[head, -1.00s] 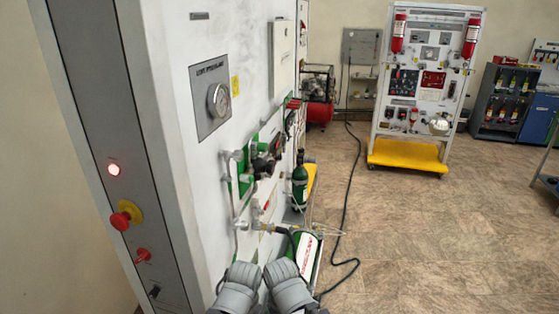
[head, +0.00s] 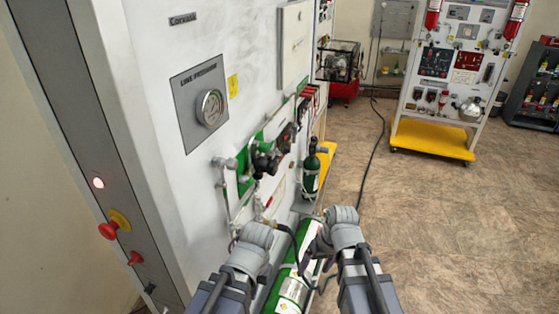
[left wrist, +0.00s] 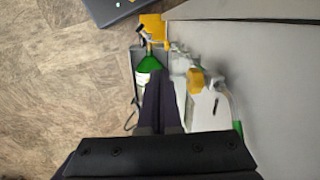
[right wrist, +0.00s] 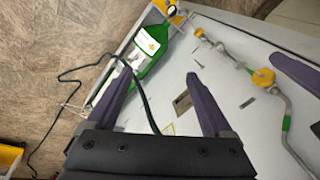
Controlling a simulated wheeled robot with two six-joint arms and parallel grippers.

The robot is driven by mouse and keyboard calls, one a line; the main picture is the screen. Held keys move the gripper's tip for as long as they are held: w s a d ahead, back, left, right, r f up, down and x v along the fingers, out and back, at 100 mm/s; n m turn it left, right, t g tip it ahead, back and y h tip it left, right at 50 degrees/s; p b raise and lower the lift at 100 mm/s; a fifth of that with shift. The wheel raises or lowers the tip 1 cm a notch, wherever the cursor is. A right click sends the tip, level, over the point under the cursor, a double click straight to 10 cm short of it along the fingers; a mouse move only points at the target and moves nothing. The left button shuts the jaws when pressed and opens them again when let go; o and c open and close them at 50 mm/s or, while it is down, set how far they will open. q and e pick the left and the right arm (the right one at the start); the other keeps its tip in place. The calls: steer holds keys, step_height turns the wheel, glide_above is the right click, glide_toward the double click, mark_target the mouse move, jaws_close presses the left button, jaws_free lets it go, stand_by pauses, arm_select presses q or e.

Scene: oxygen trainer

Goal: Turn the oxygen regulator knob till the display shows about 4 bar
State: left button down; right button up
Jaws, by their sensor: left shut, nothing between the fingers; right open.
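The oxygen panel stands at left in the head view. A round dial gauge (head: 210,107) sits on a grey plate labelled "LINE PRESSURE"; its reading is too small to tell. A dark round knob (head: 264,158), seemingly the regulator knob, sticks out from a green plate below and right of the gauge. My left gripper (left wrist: 160,100) is shut and empty in the left wrist view, beside the panel face. My right gripper (right wrist: 160,82) is open and empty in the right wrist view, with a green cylinder (right wrist: 150,50) beyond its fingers. Neither gripper touches the knob.
A smaller dark green cylinder (head: 311,172) stands farther along the panel. Pipes and a red emergency button (head: 108,231) project from the panel. A second trainer (head: 455,80) stands behind; the tiled floor (head: 460,230) at right is clear.

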steer(key=w+a+r+n+t+y+p, duration=0.1)
steer(key=w+a+r+n+t+y, duration=0.3)
steer(key=w+r+y, duration=0.5)
steer(key=n+t+y, duration=0.2)
steer(key=n+y, duration=0.3)
steer(key=n, duration=0.1)
glide_toward(276, 168)
steer(key=a, duration=0.1)
steer(key=shift+x, duration=4.2)
steer(key=shift+r, duration=0.1)
